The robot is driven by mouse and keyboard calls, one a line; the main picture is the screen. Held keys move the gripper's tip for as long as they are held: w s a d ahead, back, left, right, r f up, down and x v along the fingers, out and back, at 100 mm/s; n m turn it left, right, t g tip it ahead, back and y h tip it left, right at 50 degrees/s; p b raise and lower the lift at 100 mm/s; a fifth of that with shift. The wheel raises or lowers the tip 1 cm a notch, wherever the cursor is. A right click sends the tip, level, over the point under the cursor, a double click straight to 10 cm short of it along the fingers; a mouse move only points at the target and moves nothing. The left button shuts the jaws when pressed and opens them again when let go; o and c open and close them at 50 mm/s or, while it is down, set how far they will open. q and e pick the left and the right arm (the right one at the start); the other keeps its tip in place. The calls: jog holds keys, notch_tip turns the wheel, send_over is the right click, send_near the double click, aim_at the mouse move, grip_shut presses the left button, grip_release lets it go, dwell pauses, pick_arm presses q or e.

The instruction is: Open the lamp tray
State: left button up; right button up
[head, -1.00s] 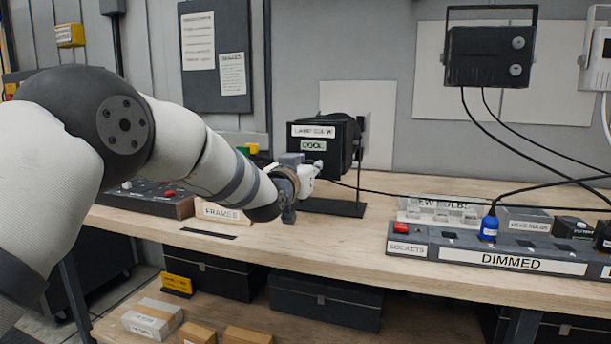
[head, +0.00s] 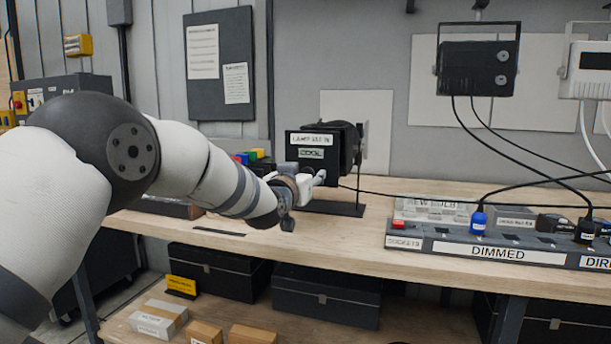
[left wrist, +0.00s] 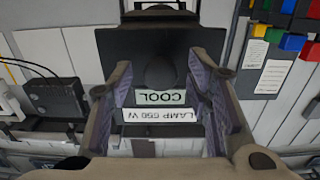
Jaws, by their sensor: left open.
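The lamp (head: 347,141) is a black box on a stand on the bench, with a white "LAMP 650 W" label and a green "COOL" label on its near face. In the left wrist view the lamp's dark face (left wrist: 133,48) appears upside down, with a round black knob (left wrist: 162,70) in the middle. My left gripper (head: 318,178) is at the lamp's near face, and its fingers (left wrist: 163,82) are open, one on each side of the knob and labels. Whether they touch anything cannot be told. My right gripper is not in view.
A grey socket strip (head: 430,246) marked "DIMMED" with plugs and cables lies on the bench at right. Coloured blocks (head: 250,156) stand behind my forearm. A black floodlight (head: 478,68) hangs on the wall. The bench front (head: 340,235) is clear.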

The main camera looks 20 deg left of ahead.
pick_arm(q)
jog(key=shift+r, duration=0.15)
jog(key=s, duration=1.2)
jog(key=shift+a, duration=0.2)
